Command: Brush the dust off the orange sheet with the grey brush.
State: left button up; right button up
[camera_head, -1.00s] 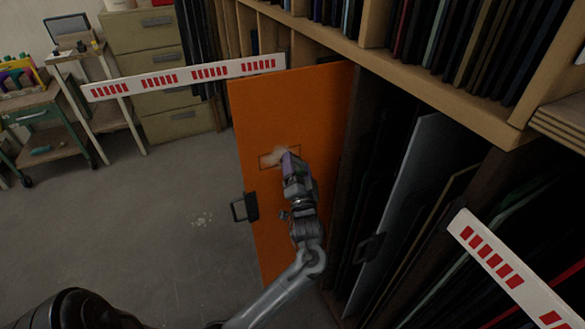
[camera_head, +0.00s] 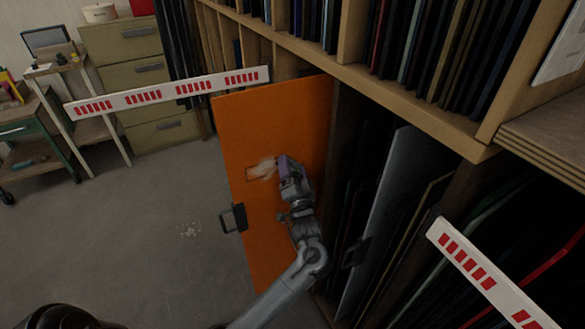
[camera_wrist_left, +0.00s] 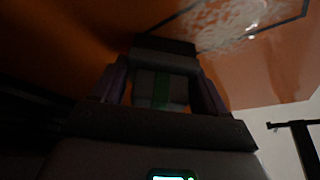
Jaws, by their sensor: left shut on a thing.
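The orange sheet (camera_head: 255,125) stands upright, jutting from the rack, with a dark clamp-like handle (camera_head: 233,218) on its left edge. A pale dust patch (camera_head: 264,168) lies on it at a thin dark rectangular outline; the dust also shows in the left wrist view (camera_wrist_left: 235,22). My left gripper (camera_head: 284,165), with purple fingers, is just right of the dust, close to the sheet. In the wrist view it is shut on the grey brush (camera_wrist_left: 165,52), whose body has a green band. The brush is hard to make out in the head view; bristle contact cannot be told. My right gripper is out of view.
White strips with red marks stand beside the sheet, one at left (camera_head: 165,91) and one at lower right (camera_head: 490,278). A grey sheet (camera_head: 385,215) and dark panels fill the rack at right. Pale bits (camera_head: 190,230) lie on the floor. The floor at left is open.

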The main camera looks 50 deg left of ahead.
pick_arm(q)
jog(key=shift+s+a+r+p, duration=0.1)
jog(key=shift+s+p, duration=0.35)
jog(key=shift+p, duration=0.05)
jog(key=shift+s+a+r+p, duration=0.1)
jog(key=shift+s+p, duration=0.35)
jog(key=shift+p, duration=0.05)
jog(key=shift+s+a+f+p, duration=0.15)
jog(key=shift+s+a+p, duration=0.05)
jog(key=shift+s+p, duration=0.8)
